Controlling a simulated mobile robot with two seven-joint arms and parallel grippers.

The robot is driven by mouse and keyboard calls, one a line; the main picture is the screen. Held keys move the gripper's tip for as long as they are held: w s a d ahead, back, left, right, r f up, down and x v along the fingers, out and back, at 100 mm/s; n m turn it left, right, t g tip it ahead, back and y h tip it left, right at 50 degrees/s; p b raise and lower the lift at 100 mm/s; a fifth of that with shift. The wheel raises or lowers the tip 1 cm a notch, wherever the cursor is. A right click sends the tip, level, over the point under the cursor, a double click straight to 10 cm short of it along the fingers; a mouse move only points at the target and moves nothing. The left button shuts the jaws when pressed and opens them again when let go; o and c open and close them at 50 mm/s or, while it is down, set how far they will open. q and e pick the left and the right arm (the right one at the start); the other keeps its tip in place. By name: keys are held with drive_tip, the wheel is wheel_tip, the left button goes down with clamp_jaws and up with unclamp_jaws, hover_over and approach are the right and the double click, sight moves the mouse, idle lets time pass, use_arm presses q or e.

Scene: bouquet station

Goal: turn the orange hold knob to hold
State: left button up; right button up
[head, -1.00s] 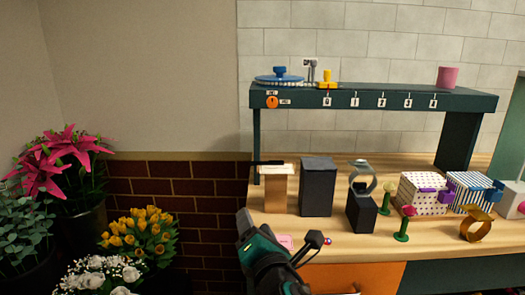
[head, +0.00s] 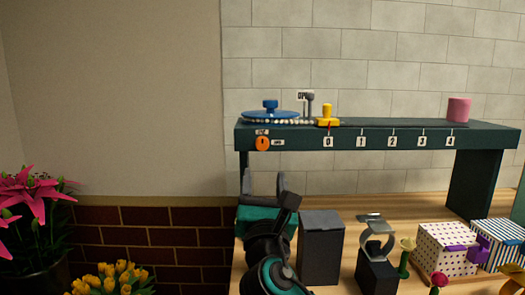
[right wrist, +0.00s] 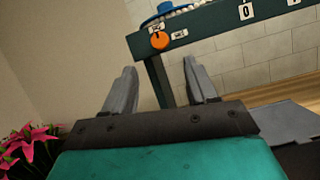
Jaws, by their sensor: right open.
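The orange hold knob (head: 262,144) is on the front face of the dark green shelf, at its left end, with small white labels above it and to its right. It also shows in the right wrist view (right wrist: 160,41), ahead of the fingers and between their lines. The label writing is too small to read surely. My right gripper (head: 264,184) is below the knob, apart from it. Its two grey fingers are spread and empty in the right wrist view (right wrist: 158,82). My left gripper is not in view.
On the dark green shelf (head: 375,138) stand a blue turntable-like disc (head: 270,114), a yellow knob (head: 326,117) and a pink cup (head: 458,109). A black box (head: 321,250) stands right of my gripper. Flowers (head: 30,215) stand at the left. The wall left of the shelf is clear.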

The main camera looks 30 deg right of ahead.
sight(262, 147)
drive_tip(key=x, duration=0.9)
drive_tip(key=shift+w+d+r, duration=0.15)
drive_tip(key=shift+w+d, duration=0.05)
drive_tip(key=shift+w, duration=0.15)
drive_tip(key=c, duration=1)
drive_tip(key=shift+c, duration=0.2)
